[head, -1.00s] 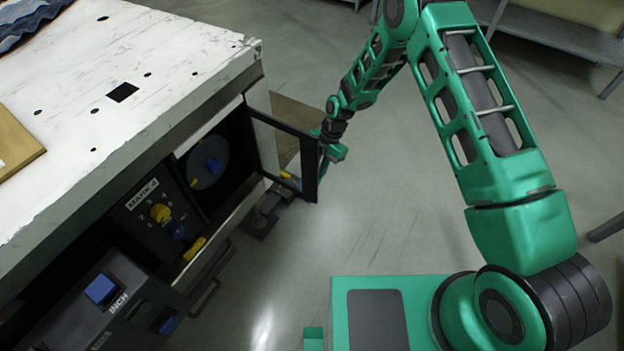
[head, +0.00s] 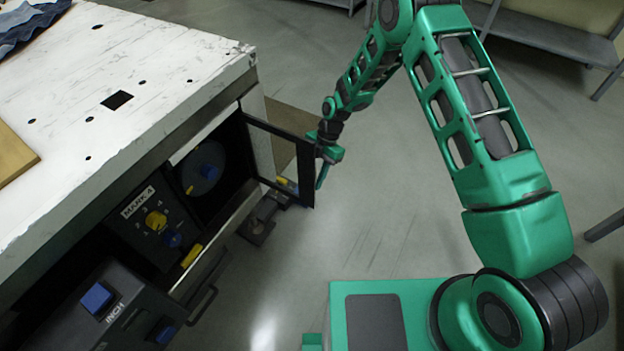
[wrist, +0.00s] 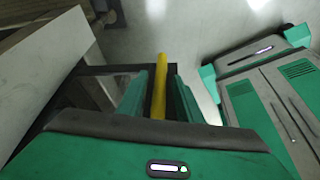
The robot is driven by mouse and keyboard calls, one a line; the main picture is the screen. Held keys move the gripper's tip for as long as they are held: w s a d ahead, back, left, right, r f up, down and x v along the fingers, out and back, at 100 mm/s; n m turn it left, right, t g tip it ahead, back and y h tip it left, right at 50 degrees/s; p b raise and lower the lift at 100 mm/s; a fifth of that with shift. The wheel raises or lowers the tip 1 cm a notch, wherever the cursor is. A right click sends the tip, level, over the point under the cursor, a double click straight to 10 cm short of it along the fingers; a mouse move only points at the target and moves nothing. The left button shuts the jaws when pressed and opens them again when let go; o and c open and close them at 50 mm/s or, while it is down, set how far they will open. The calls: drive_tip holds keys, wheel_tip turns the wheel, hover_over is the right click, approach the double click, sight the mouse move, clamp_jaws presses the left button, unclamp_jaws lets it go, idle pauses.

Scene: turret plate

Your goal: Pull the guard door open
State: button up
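The guard door (head: 284,132) is a black open frame hinged at the cabinet's corner. It stands swung well out from the cabinet front. My gripper (head: 320,172) is at the door's free outer edge. In the wrist view a yellow upright handle bar (wrist: 160,75) runs between the two green fingers of my gripper (wrist: 160,95), which are close on both sides of it. My gripper looks shut on this handle. The black door frame (wrist: 100,70) shows behind the fingers. In the head view the grip itself is mostly hidden by the door edge and hand.
The cabinet has a white scratched top (head: 150,70). A grey shelf (head: 550,35) stands at the back right. Floor between is clear.

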drive_tip(key=v, duration=0.9)
drive_tip(key=shift+w+r, duration=0.15)
drive_tip(key=shift+r, duration=0.2)
drive_tip(key=shift+d, duration=0.1)
drive_tip(key=s+d+r+m+t+h, duration=0.1)
drive_tip(key=s+d+r+m, duration=0.3)
drive_tip(key=d+r+m, duration=0.65)
drive_tip(key=s+d+r+m+t+h, duration=0.15)
drive_tip(key=s+d+r+m, duration=0.4)
drive_tip(key=d+r, duration=0.85)
drive_tip(key=s+d+r+m, duration=0.2)
drive_tip(key=s+d+m, duration=0.2)
drive_tip(key=s, duration=0.5)
drive_tip(key=s+d+r+m, duration=0.2)
drive_tip(key=s+d+m, duration=0.2)
drive_tip(key=s+m, duration=0.4)
drive_tip(key=s+d+r+m, duration=0.2)
drive_tip(key=s+d+m, duration=0.2)
drive_tip(key=s, duration=0.6)
drive_tip(key=shift+s+d+m+t, duration=0.25)
drive_tip(key=shift+m+t, duration=0.2)
drive_tip(key=shift+m, duration=0.45)
